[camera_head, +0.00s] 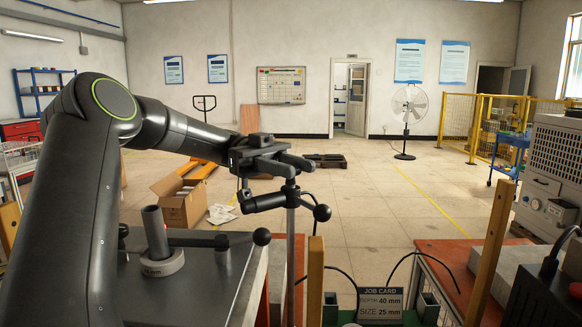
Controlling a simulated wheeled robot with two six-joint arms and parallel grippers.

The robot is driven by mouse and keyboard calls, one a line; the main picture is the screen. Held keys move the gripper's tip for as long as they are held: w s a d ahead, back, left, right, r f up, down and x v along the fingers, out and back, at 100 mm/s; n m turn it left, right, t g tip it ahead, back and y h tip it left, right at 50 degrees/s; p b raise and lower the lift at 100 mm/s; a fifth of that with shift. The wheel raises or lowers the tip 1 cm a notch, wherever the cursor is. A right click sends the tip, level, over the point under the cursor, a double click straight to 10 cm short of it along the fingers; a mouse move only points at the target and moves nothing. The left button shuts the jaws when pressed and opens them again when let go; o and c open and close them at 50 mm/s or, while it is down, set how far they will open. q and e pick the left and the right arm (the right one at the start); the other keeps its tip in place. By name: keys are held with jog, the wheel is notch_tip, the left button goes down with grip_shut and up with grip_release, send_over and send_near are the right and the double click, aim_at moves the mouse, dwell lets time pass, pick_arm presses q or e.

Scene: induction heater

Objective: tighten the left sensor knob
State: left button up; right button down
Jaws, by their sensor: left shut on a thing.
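My left gripper (296,166) comes in from the left on its dark arm and is at the top of a slim sensor stand (291,250). Its fingers are shut on the left sensor knob, which they mostly hide. Just below the fingers, a black cylindrical sensor head (264,202) points left from the stand. A black ball handle (322,212) sticks out on the stand's right side. How tight the knob is cannot be seen. My right gripper is not in view.
A grey bench (205,285) at front left carries a ring with an upright tube (155,232). A black ball-ended lever (262,236) lies close to the stand's left. A job card (380,302) reads depth 40 mm, size 25 mm. A wooden post (493,255) stands at right.

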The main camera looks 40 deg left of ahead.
pick_arm(q)
jog(key=shift+m+g, duration=0.3)
jog(key=shift+g, duration=0.1)
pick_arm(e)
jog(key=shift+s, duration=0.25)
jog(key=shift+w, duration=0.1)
pick_arm(q)
jog(key=o, duration=0.9)
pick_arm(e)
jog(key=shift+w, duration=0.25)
pick_arm(q)
jog(key=shift+o, duration=0.2)
jog(key=shift+r, duration=0.1)
notch_tip(320, 180, up, 9)
jog(key=p, duration=0.3)
jog(key=shift+r+p, duration=0.3)
jog(key=shift+p, duration=0.1)
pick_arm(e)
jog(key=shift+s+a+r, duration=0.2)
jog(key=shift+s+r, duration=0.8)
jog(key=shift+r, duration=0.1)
pick_arm(q)
jog(key=shift+r, duration=0.15)
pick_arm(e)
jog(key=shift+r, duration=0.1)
